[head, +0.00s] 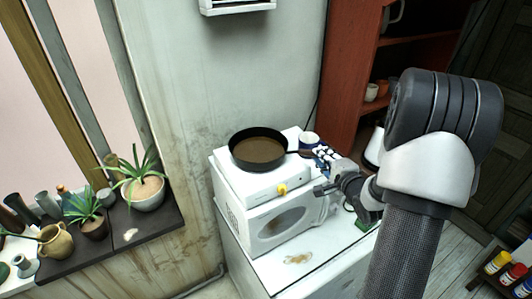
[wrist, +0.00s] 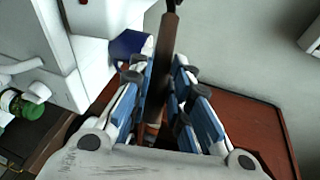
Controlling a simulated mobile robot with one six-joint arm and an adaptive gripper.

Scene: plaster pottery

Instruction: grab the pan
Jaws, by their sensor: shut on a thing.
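The pan (head: 258,148) is black and round with a brown inside. It sits level on or just over a white hot plate, and I cannot tell whether it touches. Its brown handle points right, towards my gripper (head: 322,155). In the wrist view the handle (wrist: 168,50) runs down from the top edge between the blue-padded fingers of my gripper (wrist: 165,72), which are shut on it. Only a small dark piece of the pan itself shows at the top of that view.
The hot plate (head: 250,183) with a yellow knob stands on a white microwave (head: 262,228). A blue and white mug (head: 309,138) is close beside the handle. Potted plants (head: 145,188) line a ledge at left. A red shelf (head: 352,85) stands behind at right.

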